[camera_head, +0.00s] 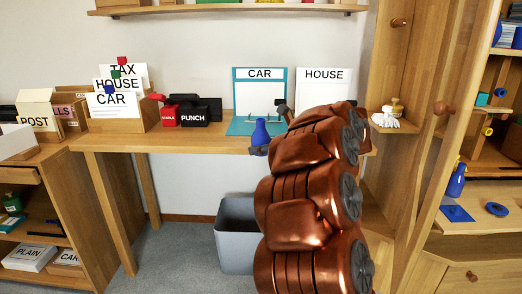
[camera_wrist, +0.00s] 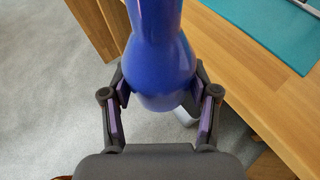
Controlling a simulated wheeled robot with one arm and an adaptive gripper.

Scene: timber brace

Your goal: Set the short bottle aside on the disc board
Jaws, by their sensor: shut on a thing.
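A blue bottle (camera_head: 261,132) with a narrow neck is held upright in front of the desk's front edge. In the wrist view the bottle (camera_wrist: 160,55) fills the space between the two finger pads. My gripper (camera_wrist: 160,92) is shut on its wide lower body; it shows small and dark in the head view (camera_head: 258,150). On the cabinet shelf at the right lie a blue square plate (camera_head: 457,213) and a flat blue disc (camera_head: 497,209). Another blue bottle (camera_head: 456,181) stands behind the plate. I cannot tell which of these is the disc board.
The desk (camera_head: 190,141) carries a teal CAR folder (camera_head: 237,125), a HOUSE board (camera_head: 324,77) and a PUNCH box (camera_head: 194,116). A grey bin (camera_head: 235,237) stands on the floor below. A small wooden ledge (camera_head: 394,125) holds white gloves. The cabinet's open wooden door stands at the right.

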